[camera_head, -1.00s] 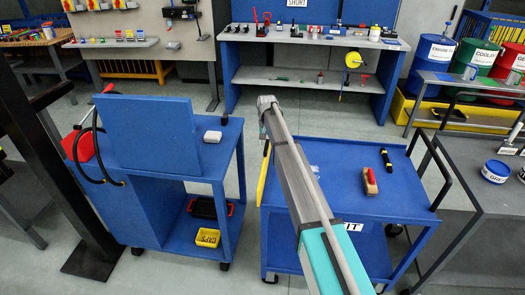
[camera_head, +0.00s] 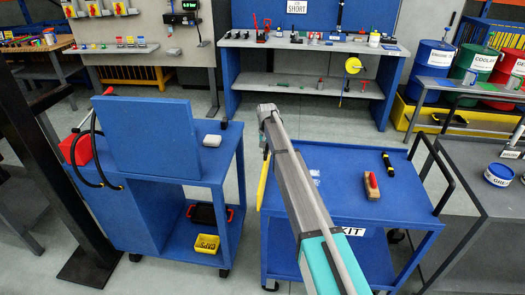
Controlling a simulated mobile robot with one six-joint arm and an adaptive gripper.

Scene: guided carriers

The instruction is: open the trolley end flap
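The blue trolley marked KIT (camera_head: 330,205) stands right of centre. A yellow upright strip or panel edge (camera_head: 264,182) runs along its left end, seen nearly edge-on. It looks upright; I cannot tell for sure that it is the flap. My arm reaches across the trolley's left part, and its wrist is above and just beyond that yellow edge. Only a small dark part of my gripper (camera_head: 265,148) shows beneath the wrist. The fingers are hidden, so I cannot see whether they are open or touch anything.
A red-and-wood block (camera_head: 371,186) and a black-and-yellow item (camera_head: 387,163) lie on the KIT trolley. A second blue trolley (camera_head: 190,165) with an upright panel stands to the left, a narrow gap between. A grey bench (camera_head: 490,200) stands close right. Floor behind is clear.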

